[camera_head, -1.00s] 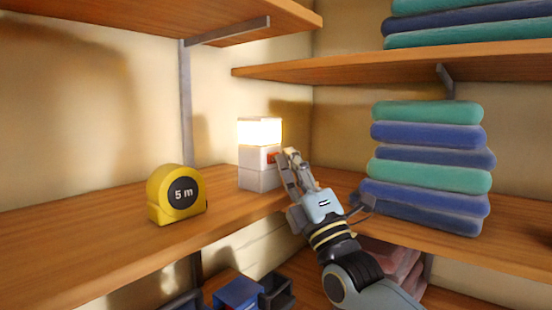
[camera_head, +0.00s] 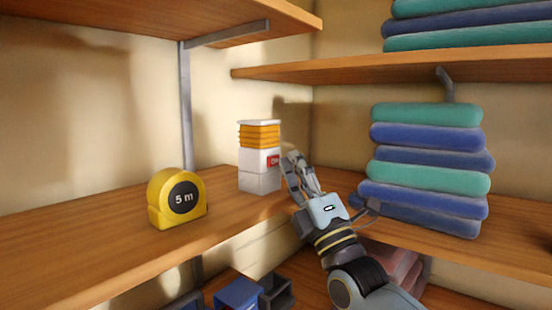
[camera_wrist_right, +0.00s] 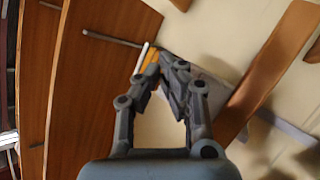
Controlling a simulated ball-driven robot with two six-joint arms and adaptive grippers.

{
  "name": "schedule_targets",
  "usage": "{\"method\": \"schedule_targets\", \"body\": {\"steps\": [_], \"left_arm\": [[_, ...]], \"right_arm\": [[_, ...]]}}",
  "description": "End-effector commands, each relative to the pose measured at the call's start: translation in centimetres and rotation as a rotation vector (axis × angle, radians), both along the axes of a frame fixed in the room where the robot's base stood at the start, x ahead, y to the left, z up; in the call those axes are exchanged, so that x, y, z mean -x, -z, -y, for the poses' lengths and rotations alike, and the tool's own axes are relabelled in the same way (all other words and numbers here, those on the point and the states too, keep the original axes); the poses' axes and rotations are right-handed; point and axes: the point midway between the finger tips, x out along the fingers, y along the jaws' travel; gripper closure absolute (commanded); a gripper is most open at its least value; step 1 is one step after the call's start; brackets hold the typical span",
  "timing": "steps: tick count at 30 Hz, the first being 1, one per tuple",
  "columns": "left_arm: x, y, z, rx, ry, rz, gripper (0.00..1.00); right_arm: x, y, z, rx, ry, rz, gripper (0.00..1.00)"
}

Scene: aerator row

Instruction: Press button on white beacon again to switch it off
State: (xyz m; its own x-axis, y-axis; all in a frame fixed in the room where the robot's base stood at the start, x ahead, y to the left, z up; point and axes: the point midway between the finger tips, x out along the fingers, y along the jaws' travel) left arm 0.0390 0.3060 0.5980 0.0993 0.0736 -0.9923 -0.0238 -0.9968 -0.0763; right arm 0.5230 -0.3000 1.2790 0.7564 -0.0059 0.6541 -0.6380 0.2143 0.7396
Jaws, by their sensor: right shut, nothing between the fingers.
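The white beacon (camera_head: 258,182) stands upright on the corner shelf, with an unlit orange ribbed lamp section under a white cap. A red button (camera_head: 273,161) with small lettering shows on its right side. My right gripper (camera_head: 291,156) is shut and empty, its fingertips just right of the button; a small gap seems to show between them. In the right wrist view the fingertips (camera_wrist_right: 165,68) are together in front of the beacon's orange part (camera_wrist_right: 150,60), hiding most of the beacon. My left gripper is not in view.
A yellow tape measure (camera_head: 177,198) stands on the shelf left of the beacon. A stack of folded green and blue towels (camera_head: 428,165) stands to the right of my arm. An upper shelf (camera_head: 390,66) hangs above. Blue and dark bins (camera_head: 238,293) sit below. The shelf between tape and beacon is clear.

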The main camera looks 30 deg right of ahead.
Motion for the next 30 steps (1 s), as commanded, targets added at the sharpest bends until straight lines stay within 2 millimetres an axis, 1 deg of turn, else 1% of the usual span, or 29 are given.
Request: {"method": "schedule_targets", "body": {"steps": [5, 12, 19, 23, 30], "left_arm": [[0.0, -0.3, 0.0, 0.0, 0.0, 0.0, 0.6], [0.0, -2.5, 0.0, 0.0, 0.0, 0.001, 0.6], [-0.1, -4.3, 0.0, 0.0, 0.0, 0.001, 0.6], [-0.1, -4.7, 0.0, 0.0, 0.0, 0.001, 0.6], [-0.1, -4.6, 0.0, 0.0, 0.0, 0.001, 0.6]], "right_arm": [[0.2, 0.0, 0.1, 0.0, 0.0, -0.001, 1.0], [2.5, -0.3, 1.0, 0.002, -0.001, -0.002, 1.0], [4.7, -0.2, 2.0, 0.0, 0.0, -0.002, 1.0], [5.4, -0.1, 2.2, 0.0, 0.0, -0.001, 1.0], [5.5, 0.1, 2.3, -0.001, 0.0, 0.0, 1.0]]}}
